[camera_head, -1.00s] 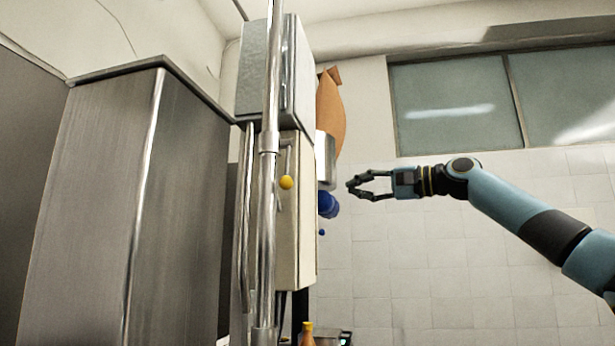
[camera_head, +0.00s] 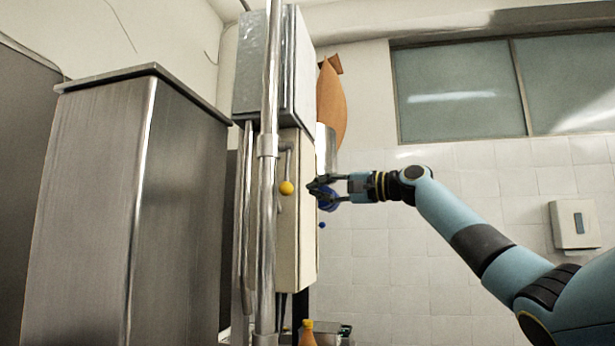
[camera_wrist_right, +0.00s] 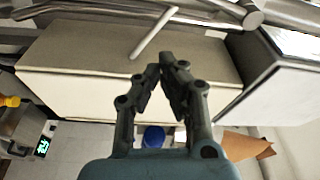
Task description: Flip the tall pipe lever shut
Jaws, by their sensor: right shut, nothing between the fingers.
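The tall steel pipe (camera_head: 266,200) runs upright in the head view, in front of a cream box. A short metal lever (camera_head: 288,162) hangs beside the pipe, with a yellow ball knob (camera_head: 286,188) at its lower end. My right gripper (camera_head: 312,187) is just right of the knob, at about its height, and appears apart from it. In the right wrist view its fingertips (camera_wrist_right: 161,66) are together with nothing between them. A pale rod (camera_wrist_right: 153,32) lies beyond them there; I cannot tell whether it is the lever. My left gripper is in neither view.
The cream box (camera_head: 307,225) stands close to my right fingers. A blue round thing (camera_head: 328,200) is partly hidden behind them. A large steel cabinet (camera_head: 95,200) fills the left side. An orange-capped bottle (camera_head: 307,334) is below.

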